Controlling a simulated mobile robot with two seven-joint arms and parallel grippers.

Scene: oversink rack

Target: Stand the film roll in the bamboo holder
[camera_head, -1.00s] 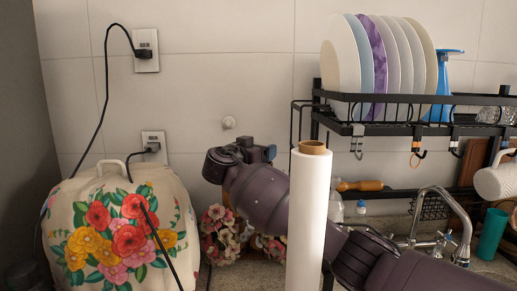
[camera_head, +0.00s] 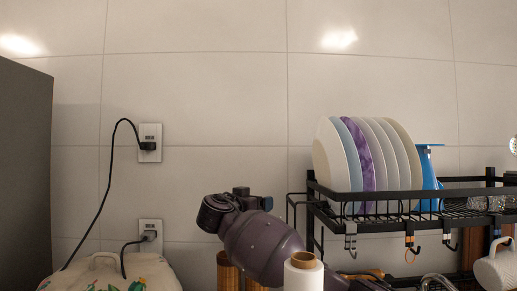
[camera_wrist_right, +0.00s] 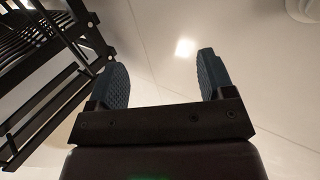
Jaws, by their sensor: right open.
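The film roll (camera_head: 303,279), white with a brown core, stands upright at the bottom edge of the head view. Only its top shows, so what it rests on is hidden. Brown wooden pieces (camera_head: 228,273) show beside and below my purple right arm. They may be the bamboo holder, but they are mostly hidden and I cannot tell. My right gripper (camera_wrist_right: 163,60) is open and empty in the wrist view, with wall and a light patch between its fingers. Its distance from the roll cannot be told. My left gripper is out of view.
A black rack (camera_head: 400,205) holding several plates (camera_head: 338,165) stands at the right, with hooks and a white mug (camera_head: 495,268) below. The rack (camera_wrist_right: 40,75) also lies left of the gripper. A painted appliance cover (camera_head: 110,272) is at lower left. The upper wall is clear.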

